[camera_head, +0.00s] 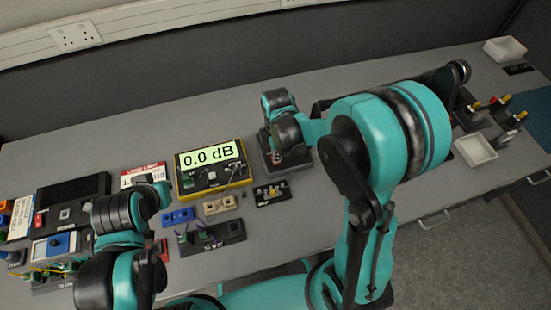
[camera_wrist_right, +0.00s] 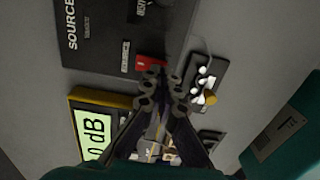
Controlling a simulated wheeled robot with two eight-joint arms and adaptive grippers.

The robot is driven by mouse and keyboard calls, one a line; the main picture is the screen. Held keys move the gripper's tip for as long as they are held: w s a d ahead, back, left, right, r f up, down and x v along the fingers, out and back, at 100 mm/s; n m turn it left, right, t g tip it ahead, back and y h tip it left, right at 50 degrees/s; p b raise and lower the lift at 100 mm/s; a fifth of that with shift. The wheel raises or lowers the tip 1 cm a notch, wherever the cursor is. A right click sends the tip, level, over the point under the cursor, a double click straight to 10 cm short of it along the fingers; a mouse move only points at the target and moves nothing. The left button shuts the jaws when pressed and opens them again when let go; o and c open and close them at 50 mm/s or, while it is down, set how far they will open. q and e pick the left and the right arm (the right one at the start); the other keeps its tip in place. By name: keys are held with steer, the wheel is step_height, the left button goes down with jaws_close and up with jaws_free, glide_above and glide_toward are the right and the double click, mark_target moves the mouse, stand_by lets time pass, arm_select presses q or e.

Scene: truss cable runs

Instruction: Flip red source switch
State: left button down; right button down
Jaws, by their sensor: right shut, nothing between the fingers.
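The black box marked SOURCE (camera_wrist_right: 105,38) fills the top of the right wrist view. The red switch (camera_wrist_right: 150,62) sits on its near edge. My right gripper (camera_wrist_right: 160,82) is shut and empty, its fingertips right at the red switch; I cannot tell whether they touch it. In the head view, the right arm's wrist hides the switch, and part of the dark source box (camera_head: 301,158) shows beneath it. My left arm is at the lower left of the head view, and its fingers cannot be made out.
A yellow meter (camera_head: 240,176) reading 0.0 dB stands left of the source box. A small black panel with connectors (camera_head: 272,193) lies in front. Blue (camera_head: 178,216) and beige (camera_head: 220,204) blocks are nearby. White trays (camera_head: 475,150) stand at right. The back middle of the bench is clear.

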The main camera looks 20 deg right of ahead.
steer(key=shift+f+b, duration=0.85)
steer(key=shift+f, duration=0.05)
stand_by(0.6)
steer(key=shift+r+p, duration=2.7)
steer(key=shift+r, duration=0.9)
steer(key=shift+s+d+r+m, duration=0.1)
steer(key=shift+r+m, duration=0.1)
steer(key=shift+m, duration=0.1)
steer(key=s+d+r+m+t+b, duration=0.4)
steer(key=s+r+m+t, duration=0.3)
steer(key=m, duration=1)
steer(key=shift+s+d+r+m, duration=0.35)
steer(key=shift+s+r, duration=0.55)
steer(key=shift+s, duration=0.65)
